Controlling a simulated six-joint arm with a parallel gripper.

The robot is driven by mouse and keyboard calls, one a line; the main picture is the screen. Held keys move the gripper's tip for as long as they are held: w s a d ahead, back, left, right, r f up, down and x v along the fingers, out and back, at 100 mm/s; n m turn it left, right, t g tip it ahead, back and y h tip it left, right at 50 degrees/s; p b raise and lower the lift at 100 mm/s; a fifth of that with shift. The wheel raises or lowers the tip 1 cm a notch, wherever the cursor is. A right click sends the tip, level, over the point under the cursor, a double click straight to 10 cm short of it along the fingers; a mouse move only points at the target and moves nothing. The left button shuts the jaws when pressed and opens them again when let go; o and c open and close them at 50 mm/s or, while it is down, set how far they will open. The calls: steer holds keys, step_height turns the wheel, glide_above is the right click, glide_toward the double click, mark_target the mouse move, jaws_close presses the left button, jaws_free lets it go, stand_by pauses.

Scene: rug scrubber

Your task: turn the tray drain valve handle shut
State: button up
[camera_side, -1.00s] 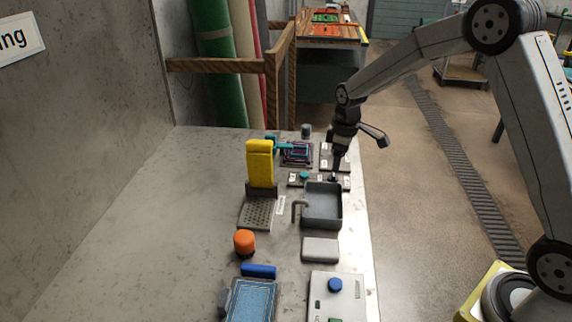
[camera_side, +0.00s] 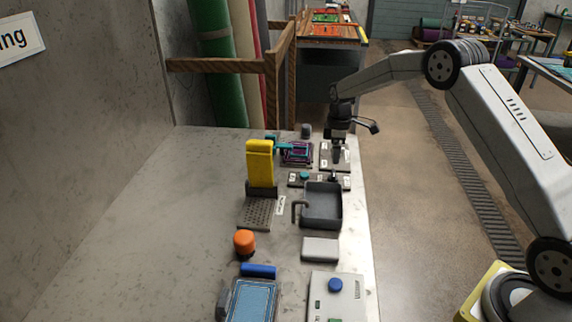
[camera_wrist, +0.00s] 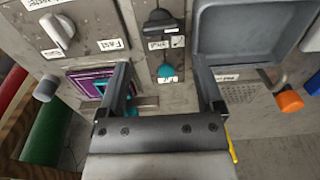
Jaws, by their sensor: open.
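A narrow grey panel (camera_wrist: 153,62) carries a black handle (camera_wrist: 158,20) and a teal knob (camera_wrist: 166,72), beside the grey tray (camera_wrist: 203,50). I cannot tell for sure from the labels which of the two is the drain valve handle. In the side view the teal knob (camera_side: 304,176) and the black handle (camera_side: 333,177) sit just behind the tray (camera_side: 338,215). My gripper (camera_side: 337,160) points down above the bench, behind and above the black handle. In the wrist view my gripper (camera_wrist: 162,66) has its fingers wide apart, with nothing between them; the panel lies beyond.
A panel with a white knob (camera_wrist: 59,32) and a purple framed piece (camera_wrist: 92,84) lie close by. A yellow upright block (camera_side: 260,163), a bent pipe (camera_side: 298,207) and an orange knob (camera_side: 244,240) stand further left. The bench's left side is clear.

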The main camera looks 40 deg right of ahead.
mark_target(334, 172)
steer(key=shift+f, duration=3.65)
steer(key=c, duration=1)
